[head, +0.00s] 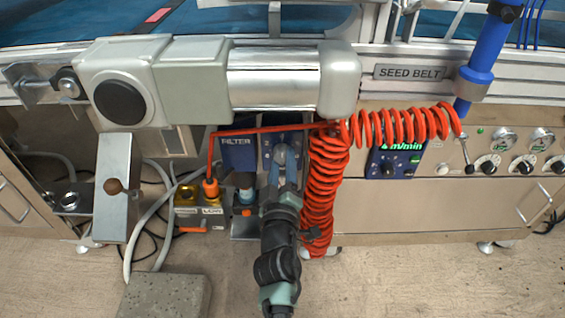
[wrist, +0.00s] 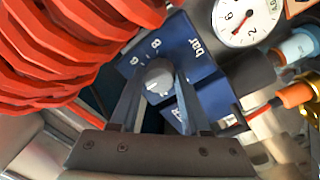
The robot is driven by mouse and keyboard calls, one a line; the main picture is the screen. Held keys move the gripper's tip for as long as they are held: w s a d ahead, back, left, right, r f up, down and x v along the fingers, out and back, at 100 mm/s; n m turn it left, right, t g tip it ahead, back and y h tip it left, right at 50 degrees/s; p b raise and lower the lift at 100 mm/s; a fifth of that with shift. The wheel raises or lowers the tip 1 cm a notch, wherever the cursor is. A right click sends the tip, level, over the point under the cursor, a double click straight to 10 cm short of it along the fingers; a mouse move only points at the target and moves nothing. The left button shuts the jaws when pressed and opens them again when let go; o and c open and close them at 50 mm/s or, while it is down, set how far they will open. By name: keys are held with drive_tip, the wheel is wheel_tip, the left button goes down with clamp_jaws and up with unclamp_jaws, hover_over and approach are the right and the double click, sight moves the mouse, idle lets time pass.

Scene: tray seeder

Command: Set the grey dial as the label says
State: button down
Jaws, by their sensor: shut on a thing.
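The grey dial (wrist: 158,78) sits on a blue plate (wrist: 190,70) marked "bar", with the figures 6 and 8 beside the dial. A light pointer mark shows on its face. My gripper (wrist: 158,84) has one finger on each side of the dial and is shut on it. In the head view my gripper (head: 284,160) reaches the blue plate (head: 268,146) beside the blue FILTER housing (head: 238,155), and the dial is hidden behind it. I cannot make out a label giving a setting.
Red coiled hose (head: 325,190) hangs close on the right of my gripper, crowding the upper left of the wrist view. A round gauge (wrist: 240,18) with a red needle is near the plate. A grey roller unit (head: 200,80) overhangs above. Orange-capped fittings (head: 211,188) stand left.

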idle(0.3)
drive_tip(key=shift+c, duration=1.8)
unclamp_jaws()
drive_tip(key=shift+s, duration=0.1)
drive_tip(key=s, duration=1.2)
drive_tip(key=shift+s+a+f, duration=0.25)
drive_tip(key=shift+s+f, duration=0.15)
